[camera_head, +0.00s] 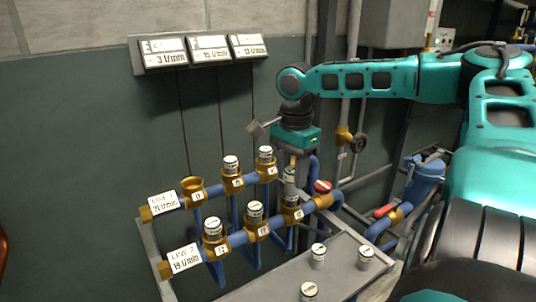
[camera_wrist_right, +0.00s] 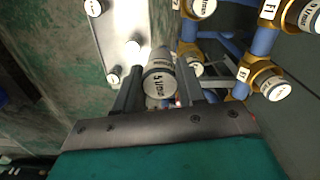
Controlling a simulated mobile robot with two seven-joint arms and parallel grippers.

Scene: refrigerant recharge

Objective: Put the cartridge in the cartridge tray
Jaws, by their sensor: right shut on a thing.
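My right gripper (camera_head: 292,160) points down over the pipe rack in the head view. It is shut on a grey-and-white cartridge (camera_head: 290,187), which stands upright just above or in the third brass fitting (camera_head: 292,214) of the Line 2 pipe; I cannot tell which. In the right wrist view the held cartridge (camera_wrist_right: 160,82) is between the two fingers, its labelled end facing the camera. The grey cartridge tray (camera_head: 275,275) is low in front of the rack; it also shows in the right wrist view (camera_wrist_right: 118,28). My left gripper is not in view.
Three cartridges (camera_head: 318,256) stand spaced out on the tray, with bare surface between them. Line 1 has an open brass fitting (camera_head: 192,188) at left; other fittings hold white-capped cartridges (camera_head: 231,165). A red-handled valve (camera_head: 323,187) is close right of the held cartridge.

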